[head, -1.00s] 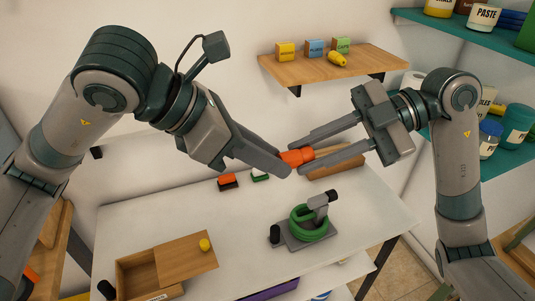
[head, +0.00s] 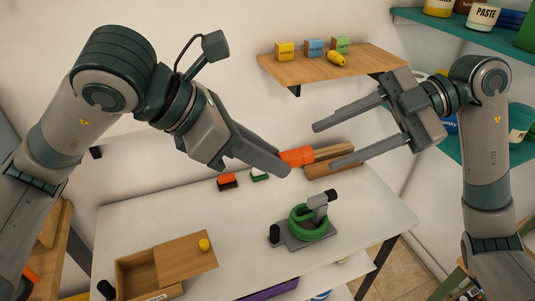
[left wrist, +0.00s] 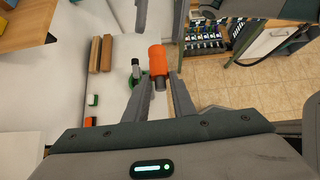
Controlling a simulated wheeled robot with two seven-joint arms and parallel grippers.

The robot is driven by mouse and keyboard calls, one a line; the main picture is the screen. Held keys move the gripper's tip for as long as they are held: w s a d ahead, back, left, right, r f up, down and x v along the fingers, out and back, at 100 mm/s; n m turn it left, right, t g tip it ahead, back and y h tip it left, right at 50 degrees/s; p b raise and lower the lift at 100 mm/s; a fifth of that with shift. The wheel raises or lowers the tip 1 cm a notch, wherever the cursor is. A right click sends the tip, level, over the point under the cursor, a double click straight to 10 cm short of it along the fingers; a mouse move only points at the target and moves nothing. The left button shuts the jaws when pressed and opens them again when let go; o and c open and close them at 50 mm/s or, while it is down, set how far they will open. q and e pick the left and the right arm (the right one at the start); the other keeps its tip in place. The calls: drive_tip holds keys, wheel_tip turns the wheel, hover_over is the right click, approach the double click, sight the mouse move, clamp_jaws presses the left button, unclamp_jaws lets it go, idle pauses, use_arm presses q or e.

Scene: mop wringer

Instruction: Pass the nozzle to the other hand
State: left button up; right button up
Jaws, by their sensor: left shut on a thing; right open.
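The orange nozzle (head: 297,157) is held in the air above the white table. My left gripper (head: 284,170) is shut on its near end. In the left wrist view the nozzle (left wrist: 158,60) stands out from between my left fingers (left wrist: 159,88), its dark lower end between them. My right gripper (head: 325,144) is open and empty to the right of the nozzle. Its fingers point left toward the nozzle, with a gap between. In the left wrist view the right fingers (left wrist: 160,18) show beyond the nozzle's far end, one on each side.
A green coil on a grey stand (head: 308,224) is on the table (head: 225,225) below. Wooden blocks (head: 335,168) lie at the back, near small red (head: 228,181) and green pieces. A wooden box (head: 135,278) is front left. A wooden shelf (head: 330,66) and teal shelves (head: 480,35) are behind.

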drive_tip(key=v, duration=0.7)
drive_tip(key=shift+w, duration=0.1)
